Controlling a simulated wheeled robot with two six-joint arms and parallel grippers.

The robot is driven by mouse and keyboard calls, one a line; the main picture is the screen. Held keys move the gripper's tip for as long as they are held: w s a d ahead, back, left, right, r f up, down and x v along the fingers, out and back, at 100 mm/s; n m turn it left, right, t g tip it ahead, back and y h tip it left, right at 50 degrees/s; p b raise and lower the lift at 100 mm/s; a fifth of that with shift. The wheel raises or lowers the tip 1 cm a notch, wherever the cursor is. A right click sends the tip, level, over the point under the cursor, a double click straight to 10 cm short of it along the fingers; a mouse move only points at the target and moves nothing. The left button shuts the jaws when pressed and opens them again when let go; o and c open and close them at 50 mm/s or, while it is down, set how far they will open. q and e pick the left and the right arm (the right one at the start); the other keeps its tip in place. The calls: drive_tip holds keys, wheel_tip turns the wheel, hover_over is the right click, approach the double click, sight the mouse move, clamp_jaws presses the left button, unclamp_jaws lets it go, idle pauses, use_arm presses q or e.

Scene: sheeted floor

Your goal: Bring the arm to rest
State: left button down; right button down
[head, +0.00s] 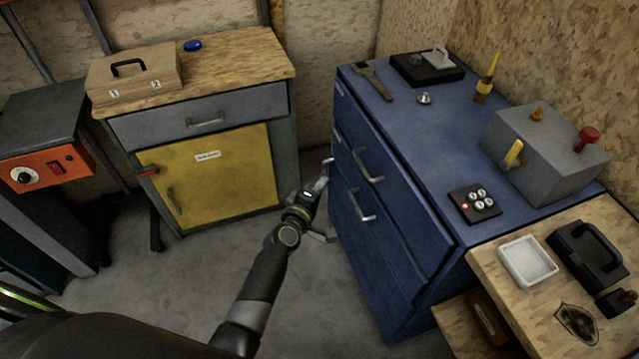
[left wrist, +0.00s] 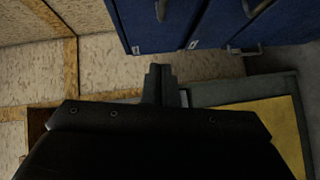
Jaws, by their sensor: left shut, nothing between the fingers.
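My left arm (head: 262,285) reaches forward from the bottom of the head view, over the floor between the two cabinets. My left gripper (head: 319,197) is in front of the left side of the blue drawer cabinet (head: 385,240). In the left wrist view its fingers (left wrist: 158,84) are together and hold nothing. I cannot tell how far the gripper is from the cabinet front. My right gripper is in neither view.
A yellow-door cabinet (head: 225,185) carries a wooden box (head: 135,78) and a blue object (head: 193,45). A grey control box (head: 545,150) stands on the blue cabinet. A wooden bench (head: 520,310) holds a white tray (head: 527,262). Floor (head: 170,285) is free around my arm.

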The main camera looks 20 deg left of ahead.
use_arm(q)
drive_tip(key=shift+s, duration=0.15)
drive_tip(key=s+a+f+m+g+y, duration=0.1)
drive_tip(key=s+a+f+m+g, duration=0.25)
drive_tip(key=s+f, duration=0.75)
drive_tip(key=s+a+f+m+g+y, duration=0.1)
drive_tip(key=s+a+f+m+g, duration=0.45)
drive_tip(key=f, duration=0.95)
drive_tip(key=s+a+f+m+g, duration=0.1)
drive_tip(key=s+f, duration=0.3)
drive_tip(key=s, duration=0.7)
drive_tip(key=s+a+f+m+g+y, duration=0.1)
drive_tip(key=s+f, duration=0.4)
drive_tip(key=s, duration=0.7)
drive_tip(key=s+a+f+m+g, duration=0.3)
drive_tip(key=s+a+f+g, duration=0.1)
drive_tip(key=s, duration=0.8)
drive_tip(key=shift+a+f+y, duration=0.4)
drive_tip(key=shift+a, duration=0.15)
